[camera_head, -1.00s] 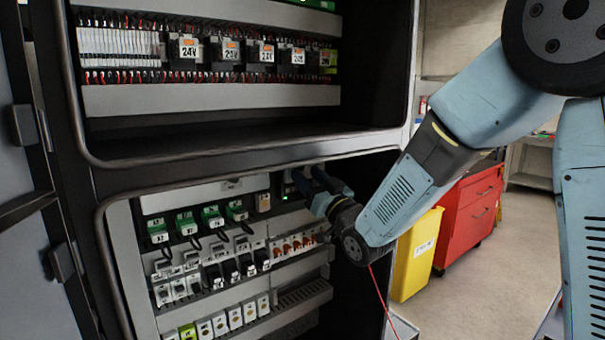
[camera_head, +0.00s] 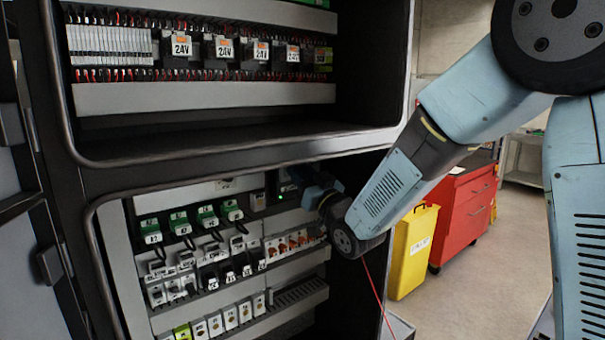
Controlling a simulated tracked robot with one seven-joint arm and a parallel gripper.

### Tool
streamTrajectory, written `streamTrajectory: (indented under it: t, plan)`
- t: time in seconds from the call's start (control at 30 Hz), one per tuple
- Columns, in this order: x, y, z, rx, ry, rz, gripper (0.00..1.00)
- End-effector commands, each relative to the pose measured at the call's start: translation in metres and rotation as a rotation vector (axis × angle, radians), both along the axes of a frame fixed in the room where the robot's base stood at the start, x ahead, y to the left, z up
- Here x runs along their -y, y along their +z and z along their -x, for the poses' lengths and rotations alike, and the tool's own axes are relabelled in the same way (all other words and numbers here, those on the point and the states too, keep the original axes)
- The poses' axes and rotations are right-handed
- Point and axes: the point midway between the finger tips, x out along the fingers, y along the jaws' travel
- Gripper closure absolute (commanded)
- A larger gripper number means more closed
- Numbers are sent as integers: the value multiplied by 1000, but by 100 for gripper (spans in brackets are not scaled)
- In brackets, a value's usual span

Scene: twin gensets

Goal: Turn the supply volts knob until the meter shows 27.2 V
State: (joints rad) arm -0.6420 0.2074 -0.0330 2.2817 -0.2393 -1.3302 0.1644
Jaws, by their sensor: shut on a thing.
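My gripper (camera_head: 300,180) reaches into the upper right of the lower cabinet bay, beside a dark module with a small green light (camera_head: 281,197). Its fingertips are small and dark in the view. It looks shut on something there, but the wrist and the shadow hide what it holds. The supply volts knob cannot be made out; it may be behind my gripper. No meter reading is legible in this view.
The lower panel (camera_head: 122,260) carries green connectors (camera_head: 179,223), breakers and terminals. The upper bay holds several 24V units (camera_head: 181,46). A cabinet frame edge (camera_head: 230,152) runs just above my wrist. A yellow bin (camera_head: 413,250) and red drawer cabinet (camera_head: 463,215) stand right.

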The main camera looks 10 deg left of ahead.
Motion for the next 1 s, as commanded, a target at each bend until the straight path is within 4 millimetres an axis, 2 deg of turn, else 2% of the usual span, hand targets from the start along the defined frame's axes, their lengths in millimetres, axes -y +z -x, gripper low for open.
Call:
streamTrajectory:
  t: [0.23, 0.6, 0.9, 0.93, 1.0]
  plan:
    - [0, 0, 0, 17, 0, 15, 100]
    - [2, 1, -3, 207, 0, 176, 100]
    - [1, 1, -2, 214, 1, 181, 100]
    - [1, 1, -2, 213, 1, 181, 73]
    - [1, 1, -2, 213, 1, 181, 67]
